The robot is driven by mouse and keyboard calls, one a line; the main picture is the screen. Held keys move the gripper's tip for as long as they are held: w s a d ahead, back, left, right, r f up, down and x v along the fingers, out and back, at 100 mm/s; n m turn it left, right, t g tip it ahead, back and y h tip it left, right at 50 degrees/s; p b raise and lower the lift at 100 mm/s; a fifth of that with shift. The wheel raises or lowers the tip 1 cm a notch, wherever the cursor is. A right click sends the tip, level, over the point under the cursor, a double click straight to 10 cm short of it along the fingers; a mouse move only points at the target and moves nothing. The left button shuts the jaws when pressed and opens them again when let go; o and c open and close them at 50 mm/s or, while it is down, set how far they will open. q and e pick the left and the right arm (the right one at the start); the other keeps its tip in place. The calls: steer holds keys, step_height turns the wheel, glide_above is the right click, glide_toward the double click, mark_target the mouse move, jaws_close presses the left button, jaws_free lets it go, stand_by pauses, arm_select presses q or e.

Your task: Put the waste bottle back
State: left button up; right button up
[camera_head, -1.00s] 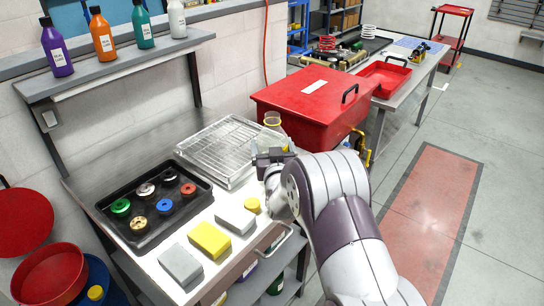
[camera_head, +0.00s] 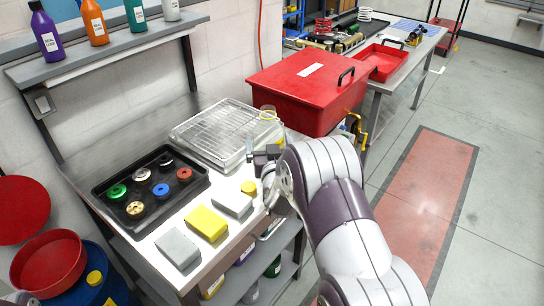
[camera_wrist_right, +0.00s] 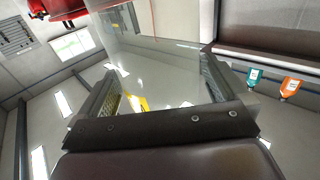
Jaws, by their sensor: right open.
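A clear container with a yellow rim (camera_head: 267,113) stands behind the wire rack, close to the red box; no label on it can be read. My right gripper (camera_head: 258,152) is open over the right edge of the rack, just in front of the container in the head view. In the right wrist view, the open fingers (camera_wrist_right: 160,88) stand either side of a see-through surface, with something yellow (camera_wrist_right: 137,102) visible beyond it. I cannot tell whether the fingers touch the container. My left gripper is not in view.
A red lidded box (camera_head: 309,85) stands behind. Bottles stand on the upper shelf (camera_head: 100,55).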

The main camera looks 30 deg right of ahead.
steer(key=v, duration=1)
